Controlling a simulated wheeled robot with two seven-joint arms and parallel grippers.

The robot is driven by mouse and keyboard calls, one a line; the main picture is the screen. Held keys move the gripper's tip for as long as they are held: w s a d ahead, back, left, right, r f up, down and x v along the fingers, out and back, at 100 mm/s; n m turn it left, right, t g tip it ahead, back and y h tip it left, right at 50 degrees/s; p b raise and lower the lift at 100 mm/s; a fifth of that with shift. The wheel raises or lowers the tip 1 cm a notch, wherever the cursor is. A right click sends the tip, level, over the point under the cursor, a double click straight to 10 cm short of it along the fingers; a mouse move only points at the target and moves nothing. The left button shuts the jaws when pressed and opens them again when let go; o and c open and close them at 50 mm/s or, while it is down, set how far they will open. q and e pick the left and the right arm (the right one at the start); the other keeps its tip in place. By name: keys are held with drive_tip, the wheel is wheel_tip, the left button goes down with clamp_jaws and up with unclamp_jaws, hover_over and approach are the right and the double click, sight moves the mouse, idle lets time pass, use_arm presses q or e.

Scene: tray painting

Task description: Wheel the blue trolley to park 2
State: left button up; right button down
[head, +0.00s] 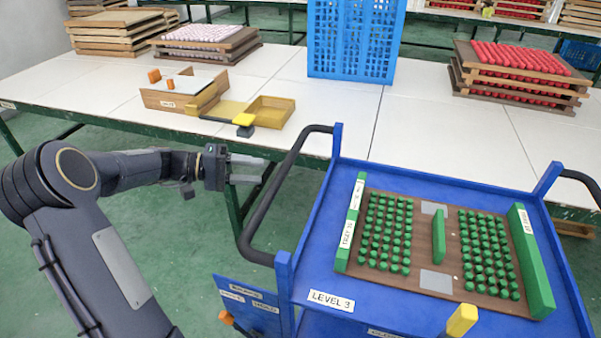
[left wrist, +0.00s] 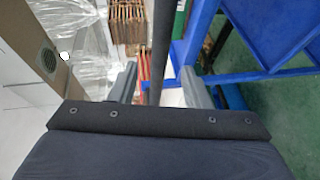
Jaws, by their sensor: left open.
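The blue trolley (head: 430,180) stands at the right of the head view, beside the white table. Its top deck, labelled LEVEL 3, carries a brown tray (head: 378,283) with rows of green pegs. A black handle (head: 252,215) curves out from its left side. My left gripper (head: 262,171) is open at this handle. In the left wrist view, the dark handle bar (left wrist: 162,45) runs between the two open fingers of my left gripper (left wrist: 160,85); I cannot tell whether they touch it. My right gripper is out of view. No park 2 marking shows.
A long white table (head: 440,130) stands close behind the trolley. It holds a blue crate (head: 352,40), red-topped tray stacks (head: 520,75), a wooden box (head: 180,95) and a yellow tray (head: 270,112). Green floor (head: 190,235) is clear left of the trolley.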

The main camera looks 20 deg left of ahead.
sight(282, 174)
use_arm(q)
drive_tip(key=x, duration=0.7)
drive_tip(key=shift+w+d+f+p, duration=0.1)
drive_tip(key=shift+d+p, duration=0.1)
drive_tip(key=shift+p, duration=0.1)
clamp_jaws()
